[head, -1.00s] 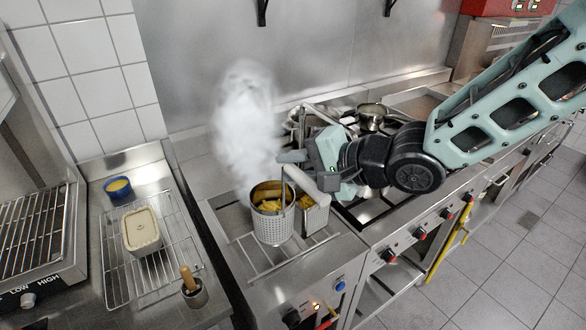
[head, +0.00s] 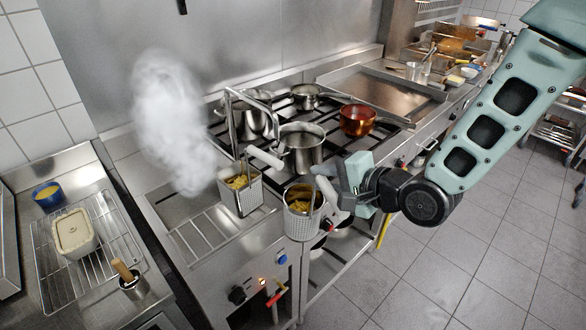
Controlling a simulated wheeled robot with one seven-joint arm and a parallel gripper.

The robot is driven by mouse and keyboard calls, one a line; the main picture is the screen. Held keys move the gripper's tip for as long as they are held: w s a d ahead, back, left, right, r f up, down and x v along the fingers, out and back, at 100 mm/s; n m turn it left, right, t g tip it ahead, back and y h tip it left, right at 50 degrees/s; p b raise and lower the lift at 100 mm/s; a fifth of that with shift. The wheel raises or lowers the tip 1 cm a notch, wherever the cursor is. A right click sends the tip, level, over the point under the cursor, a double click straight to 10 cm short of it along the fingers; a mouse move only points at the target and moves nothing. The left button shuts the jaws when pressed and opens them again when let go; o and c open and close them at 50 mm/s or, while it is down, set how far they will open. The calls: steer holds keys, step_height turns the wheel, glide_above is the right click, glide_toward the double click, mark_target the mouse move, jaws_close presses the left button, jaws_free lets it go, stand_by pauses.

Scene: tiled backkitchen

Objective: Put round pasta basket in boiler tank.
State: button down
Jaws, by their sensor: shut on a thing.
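The round pasta basket (head: 302,219) is a perforated metal cylinder with yellow pasta inside. It hangs upright in front of the stove's near edge, right of the boiler tank. My gripper (head: 331,186) is shut on its pale handle, just right of the basket. The fingertips are partly hidden by the handle. The boiler tank (head: 196,247) is set in the steel counter at the left, with bars across its near part and steam above it. A square pasta basket (head: 240,199) with pasta and a tall handle is at the tank's right side.
Several steel pots, including a large one (head: 303,150), and a copper pan (head: 358,121) stand on the stove behind my gripper. At the left, a wire rack (head: 106,250) holds a white tub (head: 73,234); a blue bowl (head: 46,195) and a small cup (head: 133,286) are nearby.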

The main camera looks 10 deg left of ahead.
steer(key=w+d+f+m+t+h, duration=0.1)
steer(key=d+f, duration=0.4)
steer(key=d, duration=0.5)
steer(key=w+d+f+m+t+h, duration=0.2)
steer(key=d+f+m+h, duration=0.3)
steer(key=d, duration=0.6)
steer(key=w+d+f+m+t+h, duration=0.1)
steer(key=d+f+m+h, duration=0.3)
steer(key=d, duration=0.6)
steer(key=shift+w+d+f+t+h, duration=0.15)
steer(key=shift+w+f+t+h, duration=0.25)
steer(key=shift+w+f, duration=0.6)
steer(key=shift+s+f, duration=0.1)
steer(key=shift+s, duration=0.05)
